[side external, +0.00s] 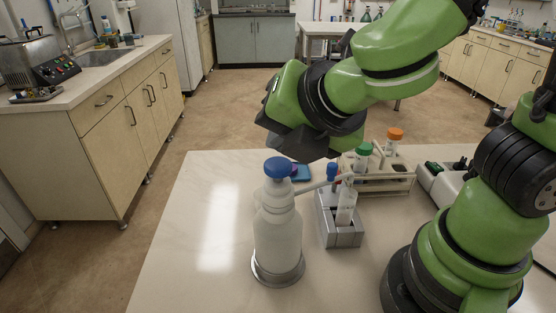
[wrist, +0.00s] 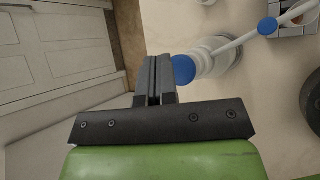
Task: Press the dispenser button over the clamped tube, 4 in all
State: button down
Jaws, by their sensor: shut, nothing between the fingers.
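The dispenser is a white bottle (side external: 278,228) standing upright in a round metal base near the table's front. Its blue button (side external: 278,168) is on top, and a white spout (side external: 318,185) reaches right toward the clamped tube (side external: 346,205), a pale tube with a label in a grey block (side external: 343,237). My gripper (side external: 290,146) is above and just behind the button in the side view. In the wrist view its fingers (wrist: 154,70) are together and empty, with the blue button (wrist: 183,69) just right of their tips. I cannot tell any contact with the button.
A blue-capped item (side external: 331,172) stands in the block beside the spout. Behind is a rack (side external: 390,184) with green- and orange-capped tubes. A small blue and pink object (side external: 300,173) lies behind the bottle. The table's left part (side external: 200,215) is clear.

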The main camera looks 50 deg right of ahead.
aim_at(282, 163)
jog(key=shift+r, duration=2.5)
dwell(0.7)
notch_tip(282, 163, up, 4)
jog(key=shift+f, duration=0.1)
dwell(0.4)
jog(key=shift+f, duration=4.45)
jog(key=shift+f, duration=0.15)
jog(key=shift+f, duration=0.25)
